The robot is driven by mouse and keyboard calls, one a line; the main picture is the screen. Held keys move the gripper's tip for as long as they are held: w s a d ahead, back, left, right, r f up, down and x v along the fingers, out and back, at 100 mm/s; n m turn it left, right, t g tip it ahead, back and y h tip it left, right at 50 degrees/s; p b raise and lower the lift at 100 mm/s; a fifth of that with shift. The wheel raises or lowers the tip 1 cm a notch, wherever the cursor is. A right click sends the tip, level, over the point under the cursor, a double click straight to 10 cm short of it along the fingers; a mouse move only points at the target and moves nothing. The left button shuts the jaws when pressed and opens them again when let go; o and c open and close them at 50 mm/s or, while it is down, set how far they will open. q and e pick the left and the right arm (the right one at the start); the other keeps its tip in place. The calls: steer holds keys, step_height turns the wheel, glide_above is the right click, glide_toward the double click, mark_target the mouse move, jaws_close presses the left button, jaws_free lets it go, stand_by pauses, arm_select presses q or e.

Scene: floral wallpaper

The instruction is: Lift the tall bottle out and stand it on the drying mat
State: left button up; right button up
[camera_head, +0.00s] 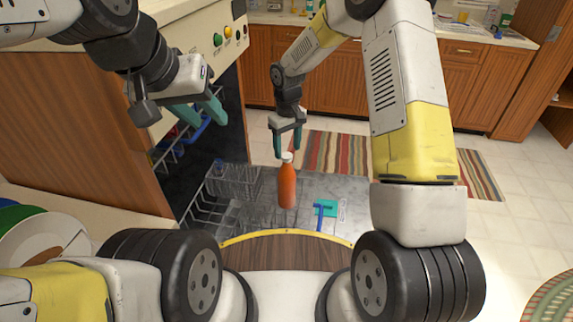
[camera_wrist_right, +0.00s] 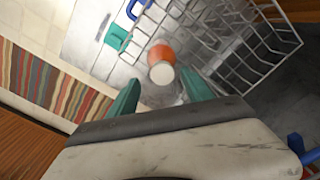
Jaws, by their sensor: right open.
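The tall bottle (camera_head: 287,188) is orange with a white cap. It stands upright at the open dishwasher, beside the wire rack (camera_head: 236,182); I cannot tell if it is inside the rack's edge. My right gripper (camera_head: 288,155) is open just above the bottle's cap, fingers pointing down. In the right wrist view the bottle (camera_wrist_right: 161,52) shows cap-first between the teal fingers (camera_wrist_right: 160,92), with nothing gripped. My left gripper (camera_head: 212,121) is open and empty at the upper left, by the dishwasher's front panel. I cannot make out a drying mat.
A teal and blue utensil (camera_head: 325,209) lies right of the bottle on the open dishwasher door (camera_head: 350,187). A striped rug (camera_head: 335,152) lies on the floor behind. A light counter (camera_head: 75,205) with dishes (camera_head: 40,240) is at the left. Wooden cabinets (camera_head: 470,85) stand at the back.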

mark_target(287, 155)
steer(key=f, duration=0.5)
steer(key=shift+s+a, duration=0.1)
steer(key=shift+s, duration=0.1)
jaws_close()
steer(key=shift+r, duration=0.1)
stand_by(1.0)
